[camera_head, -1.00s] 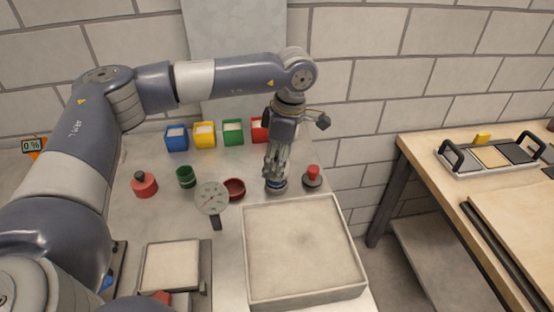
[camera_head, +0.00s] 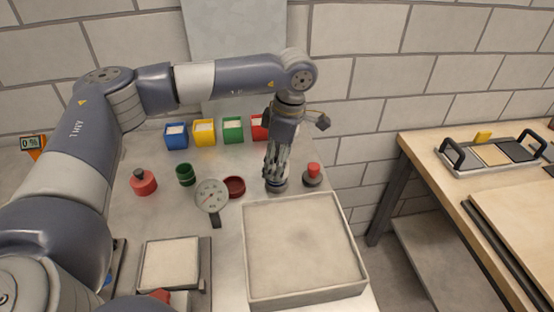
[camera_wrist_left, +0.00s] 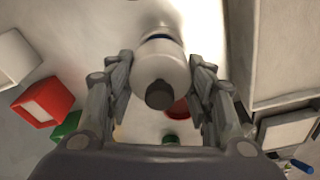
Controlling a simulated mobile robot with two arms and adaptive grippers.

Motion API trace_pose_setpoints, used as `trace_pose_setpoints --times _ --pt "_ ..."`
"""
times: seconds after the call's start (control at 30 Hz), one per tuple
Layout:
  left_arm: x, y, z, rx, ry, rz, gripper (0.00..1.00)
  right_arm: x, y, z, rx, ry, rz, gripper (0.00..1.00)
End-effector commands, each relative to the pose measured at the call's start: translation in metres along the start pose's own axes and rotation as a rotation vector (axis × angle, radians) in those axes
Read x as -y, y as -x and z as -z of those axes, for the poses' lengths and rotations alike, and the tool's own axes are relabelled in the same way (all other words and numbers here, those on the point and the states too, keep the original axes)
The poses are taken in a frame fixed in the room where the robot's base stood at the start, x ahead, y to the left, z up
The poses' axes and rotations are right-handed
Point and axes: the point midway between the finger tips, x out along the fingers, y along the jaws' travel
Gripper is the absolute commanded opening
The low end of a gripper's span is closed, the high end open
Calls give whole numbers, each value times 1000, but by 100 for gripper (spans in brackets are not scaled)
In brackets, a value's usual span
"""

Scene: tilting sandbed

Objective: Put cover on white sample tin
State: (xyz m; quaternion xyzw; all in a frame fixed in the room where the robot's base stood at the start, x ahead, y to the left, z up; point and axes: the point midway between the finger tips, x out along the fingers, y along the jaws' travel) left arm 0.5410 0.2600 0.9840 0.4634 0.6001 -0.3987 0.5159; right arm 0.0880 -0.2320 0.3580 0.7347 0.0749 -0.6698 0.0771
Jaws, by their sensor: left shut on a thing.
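My left gripper (camera_head: 277,176) points down near the right edge of the metal table, its fingers shut around a white cover with a dark knob. In the left wrist view the cover (camera_wrist_left: 165,68) sits between the two fingers (camera_wrist_left: 160,85). A blue band shows below the cover, and a pale, blurred body that looks like the white sample tin (camera_wrist_left: 158,15) lies beyond it. In the head view the tin (camera_head: 277,187) shows under the fingertips. I cannot tell whether the cover is fully seated. My right gripper is not in view.
A dark red dish (camera_head: 234,187) and a dial gauge (camera_head: 211,195) are to the left. The sandbed (camera_head: 251,291) lies in front. Several coloured bins, including a green one (camera_head: 233,136), stand behind.

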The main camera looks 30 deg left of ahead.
Motion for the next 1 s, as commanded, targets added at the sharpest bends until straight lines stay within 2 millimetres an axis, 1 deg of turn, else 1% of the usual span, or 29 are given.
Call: trace_pose_setpoints --times 1.0 --pt "0 -16 -2 0 0 0 29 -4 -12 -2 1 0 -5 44"
